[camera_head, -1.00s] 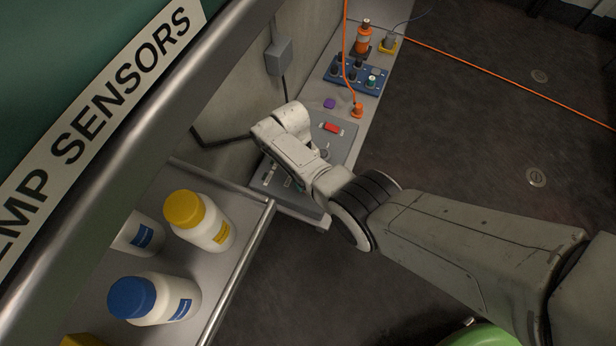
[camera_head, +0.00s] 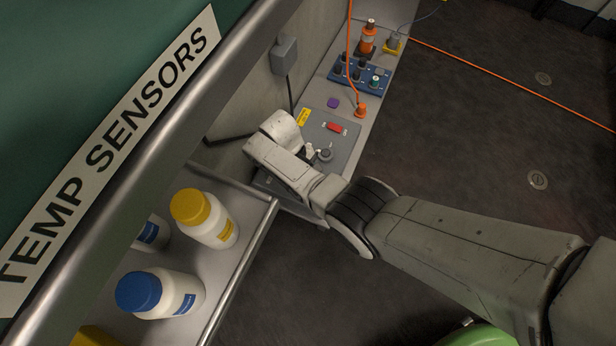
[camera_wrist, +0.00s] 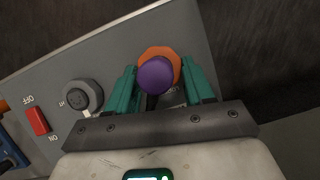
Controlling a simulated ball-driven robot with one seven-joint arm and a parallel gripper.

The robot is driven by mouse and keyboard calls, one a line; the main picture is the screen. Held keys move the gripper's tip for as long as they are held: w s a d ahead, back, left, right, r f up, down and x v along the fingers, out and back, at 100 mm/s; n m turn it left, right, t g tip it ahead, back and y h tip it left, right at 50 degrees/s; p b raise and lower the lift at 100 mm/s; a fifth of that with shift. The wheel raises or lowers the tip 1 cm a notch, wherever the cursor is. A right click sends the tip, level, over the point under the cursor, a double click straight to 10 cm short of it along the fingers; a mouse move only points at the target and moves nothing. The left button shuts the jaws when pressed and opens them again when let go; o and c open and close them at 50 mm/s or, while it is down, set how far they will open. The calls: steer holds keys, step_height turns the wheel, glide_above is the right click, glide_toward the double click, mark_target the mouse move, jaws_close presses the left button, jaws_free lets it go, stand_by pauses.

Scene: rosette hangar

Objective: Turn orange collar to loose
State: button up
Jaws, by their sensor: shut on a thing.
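In the wrist view an orange collar (camera_wrist: 169,52) with several flat sides sits on the grey panel (camera_wrist: 188,32), and a purple cap or knob (camera_wrist: 156,76) stands in front of it. My gripper (camera_wrist: 159,83) has its teal fingers on either side of them, shut on the orange collar. The purple part and the fingers hide some of the collar and its markings. In the head view my wrist covers this spot, so the collar and fingertips cannot be made out.
The panel also carries a red switch (camera_wrist: 38,121) marked OFF and ON and a grey round knob (camera_wrist: 83,95). Beyond it on the bench are an orange plug (camera_head: 361,111) with a cord, a small purple object (camera_head: 332,103) and a blue block (camera_head: 359,76). Bottles (camera_head: 205,218) stand on the near shelf.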

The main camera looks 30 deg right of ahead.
steer(key=shift+w, duration=0.1)
steer(key=o, duration=1)
steer(key=shift+o, duration=0.2)
steer(key=shift+r, duration=0.1)
steer(key=p+v, duration=0.4)
steer(key=v, duration=0.6)
steer(key=shift+r+p, duration=0.3)
steer(key=shift+p, duration=0.05)
